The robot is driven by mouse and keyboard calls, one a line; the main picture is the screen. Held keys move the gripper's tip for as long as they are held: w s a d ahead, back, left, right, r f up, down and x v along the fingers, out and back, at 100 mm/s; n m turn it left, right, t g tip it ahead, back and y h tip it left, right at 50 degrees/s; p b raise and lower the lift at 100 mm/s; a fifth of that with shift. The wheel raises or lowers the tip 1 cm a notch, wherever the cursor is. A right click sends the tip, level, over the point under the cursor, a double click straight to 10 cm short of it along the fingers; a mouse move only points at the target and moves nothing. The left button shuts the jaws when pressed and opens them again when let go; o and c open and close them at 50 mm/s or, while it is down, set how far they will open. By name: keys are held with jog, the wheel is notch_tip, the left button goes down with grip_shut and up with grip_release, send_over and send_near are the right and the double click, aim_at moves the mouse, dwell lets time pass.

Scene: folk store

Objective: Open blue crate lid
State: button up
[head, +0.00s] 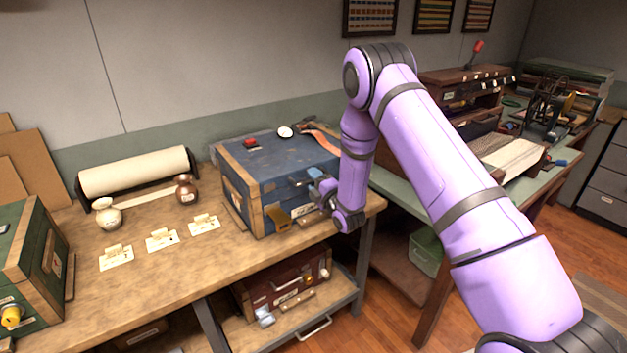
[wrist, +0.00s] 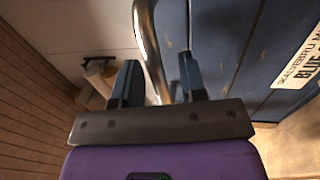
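The blue crate (head: 270,165) stands at the right end of the wooden workbench, its lid down. In the wrist view its blue planked face (wrist: 235,45) fills the right side, with a white lettered label (wrist: 305,60). My gripper (head: 316,179) is at the crate's front right side, just under the lid's edge. In the wrist view my gripper (wrist: 158,82) has its two dark fingers apart, and a curved metal bar handle (wrist: 149,40) runs between them. A gap shows beside the bar; I cannot tell whether either finger touches it.
On the lid lie a red item (head: 250,142), a white round dial (head: 285,132) and an orange-handled tool (head: 320,135). A green crate (head: 30,250) is far left; a dark red case (head: 285,285) sits below.

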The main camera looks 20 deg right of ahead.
grip_shut()
jog(key=shift+r, duration=0.15)
